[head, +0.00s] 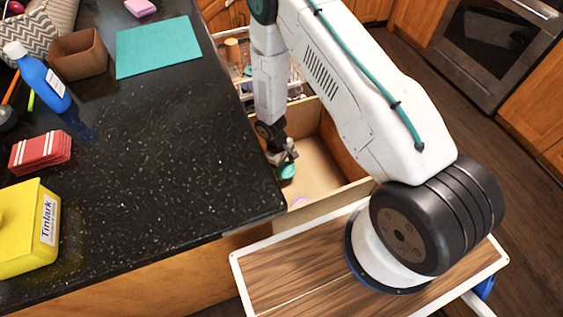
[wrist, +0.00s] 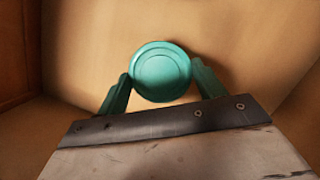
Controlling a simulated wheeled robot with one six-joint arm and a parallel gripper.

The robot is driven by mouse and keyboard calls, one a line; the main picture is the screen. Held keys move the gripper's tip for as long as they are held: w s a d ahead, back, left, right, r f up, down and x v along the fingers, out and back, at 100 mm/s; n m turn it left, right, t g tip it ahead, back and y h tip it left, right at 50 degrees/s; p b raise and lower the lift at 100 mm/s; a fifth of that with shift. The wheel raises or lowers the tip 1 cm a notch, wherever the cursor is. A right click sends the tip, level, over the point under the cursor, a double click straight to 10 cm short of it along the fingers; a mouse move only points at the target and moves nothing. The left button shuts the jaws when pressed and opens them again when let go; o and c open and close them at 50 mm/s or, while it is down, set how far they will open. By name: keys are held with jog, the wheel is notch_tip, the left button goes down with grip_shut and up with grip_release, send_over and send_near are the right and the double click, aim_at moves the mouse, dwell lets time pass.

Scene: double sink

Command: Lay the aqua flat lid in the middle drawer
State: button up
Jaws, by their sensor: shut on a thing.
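The aqua flat lid (wrist: 160,72) is round with a raised ring, and shows between the two teal fingers of my gripper (wrist: 160,84) in the wrist view. The fingers are closed on its sides. In the head view my gripper (head: 284,160) reaches down inside an open, pale wooden drawer (head: 325,182), with a bit of aqua (head: 287,170) at its tip. The drawer floor lies behind the lid in the wrist view; I cannot tell whether the lid touches it. Which drawer of the stack this is, the views do not clearly show.
A small purple thing (head: 299,201) lies near the drawer's front wall. A black speckled counter (head: 170,150) borders the drawer on the left. It carries a teal mat (head: 158,46), a brown box (head: 78,54), a blue bottle (head: 43,77) and a yellow container (head: 28,230).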

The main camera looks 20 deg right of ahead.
jog(key=w, duration=0.5)
jog(key=shift+d+f, duration=0.2)
jog(key=shift+d, duration=0.2)
jog(key=shift+f, duration=1.75)
jog(key=shift+s, duration=0.1)
jog(key=o, duration=1)
jog(key=shift+f, duration=0.1)
jog(key=shift+o, duration=0.2)
jog(key=v, duration=0.7)
jog(key=shift+r, duration=0.35)
